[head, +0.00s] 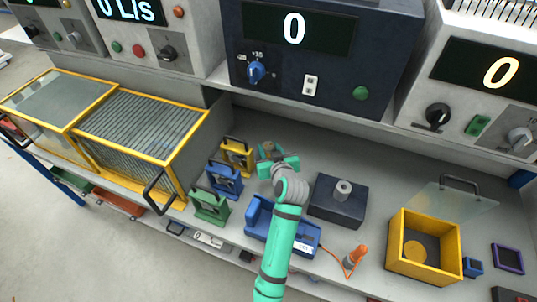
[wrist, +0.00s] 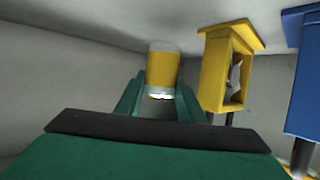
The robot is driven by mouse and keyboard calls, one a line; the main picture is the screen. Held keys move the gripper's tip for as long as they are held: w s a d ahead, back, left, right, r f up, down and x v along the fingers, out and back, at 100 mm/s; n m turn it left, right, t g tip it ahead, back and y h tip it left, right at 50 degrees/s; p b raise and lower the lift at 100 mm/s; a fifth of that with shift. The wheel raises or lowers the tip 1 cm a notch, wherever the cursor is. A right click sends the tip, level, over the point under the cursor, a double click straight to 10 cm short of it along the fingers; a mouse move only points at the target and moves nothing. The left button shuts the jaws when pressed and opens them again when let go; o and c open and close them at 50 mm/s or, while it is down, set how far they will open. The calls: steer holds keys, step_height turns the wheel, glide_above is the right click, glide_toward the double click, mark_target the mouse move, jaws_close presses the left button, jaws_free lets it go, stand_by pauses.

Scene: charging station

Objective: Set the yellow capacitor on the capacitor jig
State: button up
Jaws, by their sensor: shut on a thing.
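The yellow capacitor (wrist: 163,70), a yellow cylinder with a pale grey end, sits between the fingers of my gripper (wrist: 159,98) in the wrist view. The gripper is shut on it. In the head view my gripper (head: 278,166) is over the back of the bench, just right of a yellow frame (head: 238,156); the capacitor is mostly hidden there. I cannot tell for sure which fixture is the capacitor jig. A dark block with a grey cylinder on top (head: 338,206) stands right of my arm, and a blue device (head: 258,218) lies partly behind the arm.
The yellow frame (wrist: 226,68) and a blue frame (wrist: 303,75) are close on the right in the wrist view. Blue (head: 224,180) and green (head: 210,207) frames stand left of my arm. A yellow open box (head: 452,262) is at right. An orange tool (head: 355,257) stands near the front.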

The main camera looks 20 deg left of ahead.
mark_target(268, 155)
steer(key=shift+w+a+f, duration=0.1)
steer(key=shift+w+f, duration=0.05)
steer(key=shift+f, duration=1.6)
steer(key=shift+f, duration=0.15)
steer(key=o, duration=1.2)
